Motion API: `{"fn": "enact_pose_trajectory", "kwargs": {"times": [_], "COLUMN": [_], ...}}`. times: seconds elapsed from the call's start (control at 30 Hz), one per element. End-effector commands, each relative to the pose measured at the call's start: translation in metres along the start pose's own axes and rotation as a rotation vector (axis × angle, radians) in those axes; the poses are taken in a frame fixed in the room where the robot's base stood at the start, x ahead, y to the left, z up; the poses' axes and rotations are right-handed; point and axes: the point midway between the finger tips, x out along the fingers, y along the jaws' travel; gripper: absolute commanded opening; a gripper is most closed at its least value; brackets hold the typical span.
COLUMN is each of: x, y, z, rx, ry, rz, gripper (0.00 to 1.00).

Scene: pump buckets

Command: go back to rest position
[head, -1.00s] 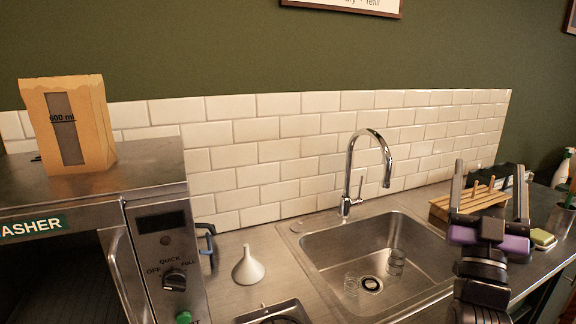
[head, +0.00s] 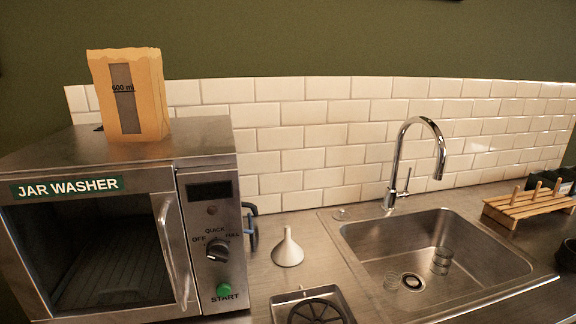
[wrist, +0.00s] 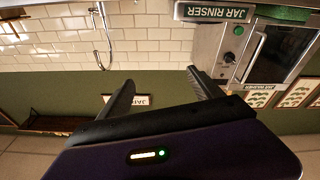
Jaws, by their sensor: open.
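My gripper (wrist: 160,86) shows in the wrist view, its two dark fingers spread wide with nothing between them. It is open and clear of any object. The wrist picture is upside down, with the white tiles and green wall behind the fingers. My gripper and arm are out of the head view now.
A jar washer (head: 85,215) with a paper bag (head: 148,95) on top stands at the left. A white funnel (head: 288,252), a sink (head: 480,262) with glass jars, a tap (head: 391,165) and a wooden rack (head: 520,207) line the counter. A jar rinser sign (wrist: 215,12) shows in the wrist view.

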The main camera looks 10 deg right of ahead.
Motion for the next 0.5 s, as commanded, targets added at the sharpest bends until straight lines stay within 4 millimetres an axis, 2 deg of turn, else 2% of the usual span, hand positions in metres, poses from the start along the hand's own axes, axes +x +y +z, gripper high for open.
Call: {"fn": "enact_pose_trajectory", "kwargs": {"times": [0.03, 0.3, 0.5], "x": [-0.02, -0.114, -0.16], "y": [-0.011, -0.062, -0.077], "z": [0.011, 0.04, 0.056], "rx": [0.03, 0.183, 0.233], "ry": [-0.051, -0.297, -0.429], "rz": [-0.015, -0.047, -0.032], "gripper": [0.75, 0.75, 0.75]}}
